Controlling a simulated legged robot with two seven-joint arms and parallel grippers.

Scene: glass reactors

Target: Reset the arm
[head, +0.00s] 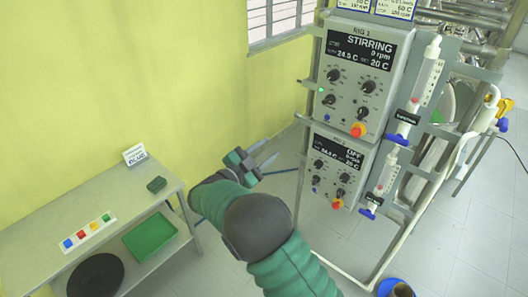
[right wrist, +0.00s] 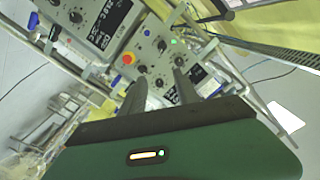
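My right arm (head: 285,262), green with a dark joint, reaches in from the bottom of the head view. Its gripper (head: 265,153) is in the air left of the control rack, in front of the yellow wall. In the right wrist view the two grey fingers of the right gripper (right wrist: 160,85) stand apart with nothing between them, so it is open and empty. Behind them the control panels appear tilted. My left gripper is not in either view.
The upper control box (head: 352,78) reads STIRRING and the lower one (head: 337,165) reads OFF. A metal bench (head: 128,195) with a green tray (head: 150,236) stands at left. A blue bucket (head: 394,288) is on the floor at bottom right.

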